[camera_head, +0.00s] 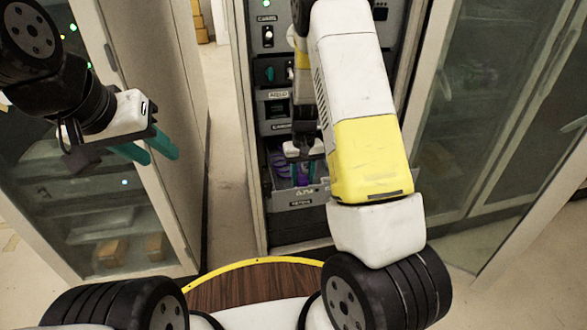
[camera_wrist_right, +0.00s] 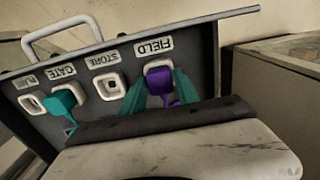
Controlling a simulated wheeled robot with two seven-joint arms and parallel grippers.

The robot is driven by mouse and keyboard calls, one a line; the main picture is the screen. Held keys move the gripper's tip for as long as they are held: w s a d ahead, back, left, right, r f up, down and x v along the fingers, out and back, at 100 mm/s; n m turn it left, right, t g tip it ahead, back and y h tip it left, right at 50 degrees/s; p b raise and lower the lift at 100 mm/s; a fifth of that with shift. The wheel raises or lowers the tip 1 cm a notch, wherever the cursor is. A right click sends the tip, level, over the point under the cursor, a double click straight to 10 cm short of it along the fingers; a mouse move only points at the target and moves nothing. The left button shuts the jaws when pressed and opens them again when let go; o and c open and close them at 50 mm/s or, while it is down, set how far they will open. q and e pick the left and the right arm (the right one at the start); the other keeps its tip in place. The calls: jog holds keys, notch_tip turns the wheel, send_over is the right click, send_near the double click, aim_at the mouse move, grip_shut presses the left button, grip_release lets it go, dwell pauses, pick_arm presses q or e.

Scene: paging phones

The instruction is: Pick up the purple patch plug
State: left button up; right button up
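The purple patch plug (camera_wrist_right: 159,82) sits at the socket labelled FIELD on the grey panel in the right wrist view. Purple also shows low in the open cabinet in the head view (camera_head: 281,170). My right gripper (camera_wrist_right: 160,88) has one teal finger on each side of the purple plug, very close to it. Whether the fingers press on it is unclear. In the head view my right arm hides much of this area. My left gripper (camera_head: 152,147) is open and empty, high at the left, its two teal fingers apart.
A teal plug (camera_wrist_right: 62,103) is at the GATE socket. The STORE socket (camera_wrist_right: 110,86) and one further left are empty. A metal handle (camera_wrist_right: 62,32) rises from the panel's top. Glass-door cabinets stand left (camera_head: 120,215) and right (camera_head: 480,120). A narrow floor gap lies between the left and middle cabinets.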

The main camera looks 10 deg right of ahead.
grip_shut()
